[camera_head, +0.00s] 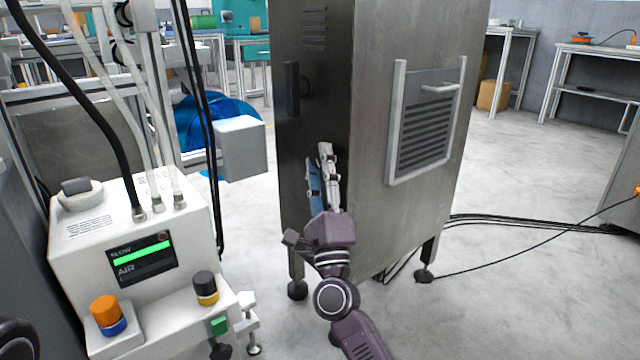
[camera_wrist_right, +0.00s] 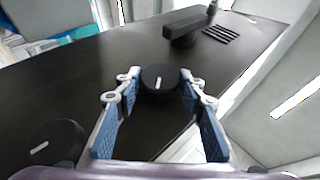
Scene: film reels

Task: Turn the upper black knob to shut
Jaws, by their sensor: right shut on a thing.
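The upper black knob (camera_wrist_right: 160,80) is round and sits on the dark front of the metal cabinet (camera_wrist_right: 75,80). In the right wrist view it is between the fingertips of my right gripper (camera_wrist_right: 159,88), which is shut on it. Its white mark points nearly straight up in that view, leaning slightly right. A second black knob (camera_wrist_right: 58,143) is lower left in that view, its white mark slanted; it is outside the fingers. In the head view my right gripper (camera_head: 322,162) is against the cabinet's dark front and both knobs are hidden. My left gripper is not in view.
A black door handle (camera_wrist_right: 187,26) projects from the cabinet front above the knobs, near vent slots (camera_wrist_right: 221,33). A white machine (camera_head: 130,235) with knobs and a green display stands at left. Cables cross the floor at right. Open floor lies around the cabinet.

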